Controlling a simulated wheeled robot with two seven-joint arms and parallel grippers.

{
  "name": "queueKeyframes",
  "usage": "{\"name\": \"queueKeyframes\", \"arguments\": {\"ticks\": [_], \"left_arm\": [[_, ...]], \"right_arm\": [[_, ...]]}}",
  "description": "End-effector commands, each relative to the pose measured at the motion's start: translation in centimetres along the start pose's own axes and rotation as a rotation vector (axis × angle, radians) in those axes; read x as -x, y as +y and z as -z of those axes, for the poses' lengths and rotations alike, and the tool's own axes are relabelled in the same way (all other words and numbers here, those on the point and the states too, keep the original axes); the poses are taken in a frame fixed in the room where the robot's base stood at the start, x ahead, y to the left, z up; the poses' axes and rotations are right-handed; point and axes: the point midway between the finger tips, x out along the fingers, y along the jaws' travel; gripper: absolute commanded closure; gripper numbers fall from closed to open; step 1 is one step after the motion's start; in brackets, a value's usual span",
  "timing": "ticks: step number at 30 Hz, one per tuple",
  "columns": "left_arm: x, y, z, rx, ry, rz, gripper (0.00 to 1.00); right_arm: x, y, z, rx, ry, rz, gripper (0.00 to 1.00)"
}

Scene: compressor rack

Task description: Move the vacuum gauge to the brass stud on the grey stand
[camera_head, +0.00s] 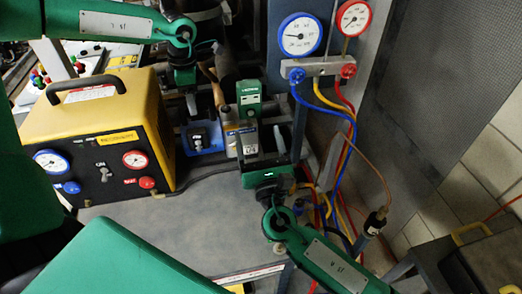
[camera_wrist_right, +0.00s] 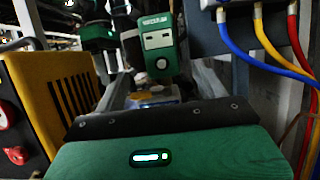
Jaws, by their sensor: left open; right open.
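A small green boxy device with a white panel (camera_head: 248,98), which I take to be the vacuum gauge, stands upright behind the silver container; it also shows in the right wrist view (camera_wrist_right: 157,38). Its label is too small to read surely. My right gripper (camera_head: 262,147) is open, its fingers pointing away toward the device, with the silver container (camera_head: 240,130) just beyond or between them; I cannot tell which. My left gripper (camera_head: 190,103) is open and hangs above the blue unit, apart from the green device. I cannot make out the brass stud or grey stand surely.
A yellow-black machine (camera_head: 95,135) stands at the left, a blue unit (camera_head: 203,138) beside it. A gauge manifold (camera_head: 318,67) with coloured hoses hangs at the right. A copper line ends in a black cylinder (camera_head: 375,222). The grey bench top (camera_head: 170,230) is largely clear in front.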

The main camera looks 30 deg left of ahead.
Motion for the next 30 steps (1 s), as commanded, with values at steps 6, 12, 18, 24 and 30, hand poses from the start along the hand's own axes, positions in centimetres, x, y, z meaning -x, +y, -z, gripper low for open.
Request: {"name": "queueKeyframes", "arguments": {"ticks": [6, 12, 18, 24, 30], "left_arm": [[0.0, 0.0, 0.0, 0.000, 0.000, 0.000, 0.49], [0.0, 0.0, 0.0, 0.000, 0.000, 0.000, 0.49], [0.0, 0.0, 0.0, 0.000, 0.000, 0.000, 0.49], [0.0, 0.0, 0.0, 0.000, 0.000, 0.000, 0.49], [0.0, 0.0, 0.0, 0.000, 0.000, 0.000, 0.49]], "right_arm": [[-3.6, 0.0, -0.1, 0.003, -0.002, 0.000, 0.27], [-6.5, 0.1, -0.1, -0.001, -0.001, 0.000, 0.27], [-8.3, 0.1, 0.0, 0.000, -0.001, 0.000, 0.27], [-8.8, 0.0, 0.0, 0.000, 0.000, 0.000, 0.27], [-8.8, 0.0, 0.0, -0.001, 0.000, 0.000, 0.27]]}}
